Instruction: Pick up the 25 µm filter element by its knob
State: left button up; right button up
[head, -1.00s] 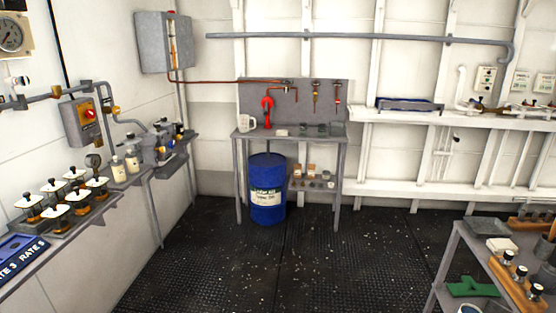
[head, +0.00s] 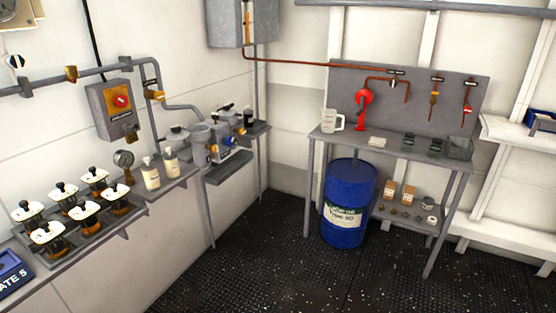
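I cannot pick out the 25 µm filter element for sure, as no such marking is readable. Several small items with black knobs and white tops over amber lower parts (head: 86,212) stand in two rows on the left wall shelf. Small orange and white boxes (head: 390,189) and several tiny parts sit on the lower shelf of the grey bench (head: 385,150). Small dark trays (head: 408,142) lie on the bench top. Neither of my grippers shows in the head view.
A blue drum (head: 347,215) stands under the bench, beside its left legs. A red hand pump (head: 364,103) and a clear jug (head: 331,121) are at the bench. Two pale bottles (head: 151,174) stand on the left shelf. The dark deck floor (head: 260,270) in front is clear.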

aim_at(171, 164)
jog(key=i+l+u, duration=0.65)
jog(key=l+u, duration=0.15)
jog(key=u, duration=0.3)
jog(key=i+l+u, duration=0.1)
jog(key=u, duration=0.3)
jog(key=l+u, duration=0.3)
jog(key=l, duration=0.65)
jog(key=l+u, duration=0.35)
jog(key=l, duration=0.85)
jog(key=k+l, duration=0.1)
jog(key=l, duration=0.2)
